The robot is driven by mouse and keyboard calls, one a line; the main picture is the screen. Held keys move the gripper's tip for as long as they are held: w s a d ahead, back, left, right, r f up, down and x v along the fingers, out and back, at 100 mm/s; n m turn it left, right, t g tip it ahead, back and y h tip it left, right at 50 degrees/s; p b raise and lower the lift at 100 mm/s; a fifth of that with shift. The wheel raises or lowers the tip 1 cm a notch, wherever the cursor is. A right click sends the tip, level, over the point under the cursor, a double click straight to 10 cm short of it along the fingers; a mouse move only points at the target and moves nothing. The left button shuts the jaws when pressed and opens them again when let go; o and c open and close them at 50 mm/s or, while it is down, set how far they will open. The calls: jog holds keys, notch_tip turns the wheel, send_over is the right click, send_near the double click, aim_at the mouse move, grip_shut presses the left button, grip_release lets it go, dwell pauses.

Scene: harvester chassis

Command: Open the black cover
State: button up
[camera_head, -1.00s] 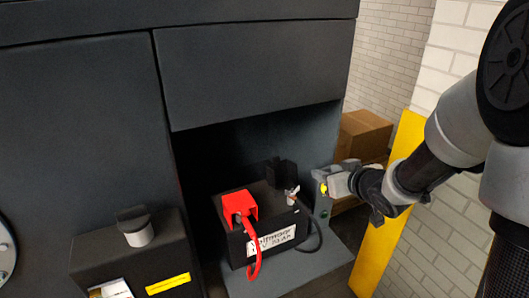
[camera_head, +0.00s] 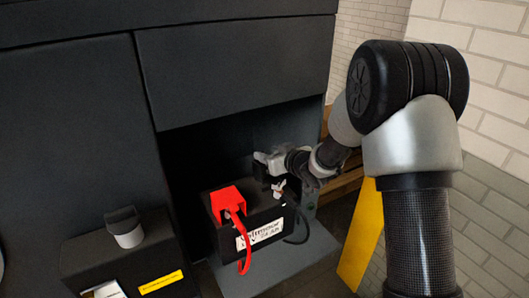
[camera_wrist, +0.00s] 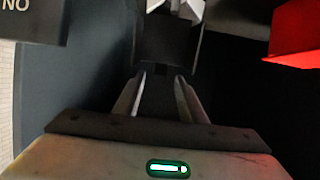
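The black cover (camera_wrist: 168,45) is a small dark block straight ahead of my fingertips in the wrist view. It sits on the far right part of the black battery (camera_head: 228,238). In the head view it is largely hidden by my gripper (camera_head: 268,162). A pale metal terminal clamp (camera_head: 279,189) shows uncovered beside it, and a pale metal part also shows at the top of the wrist view. My gripper (camera_wrist: 158,80) is open, its two fingers spread with a gap between them. The fingertips are close to the cover's near edge; I cannot tell whether they touch it.
A red cover (camera_head: 226,200) with a red cable sits at the battery's left; it shows at the upper right of the wrist view (camera_wrist: 295,35). The battery stands in a recess under a dark panel (camera_head: 235,70). A black box with a cap (camera_head: 127,230) stands left. A yellow panel (camera_head: 358,235) is at the right.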

jog(key=shift+x, duration=1.35)
grip_shut()
jog(key=shift+f, duration=0.1)
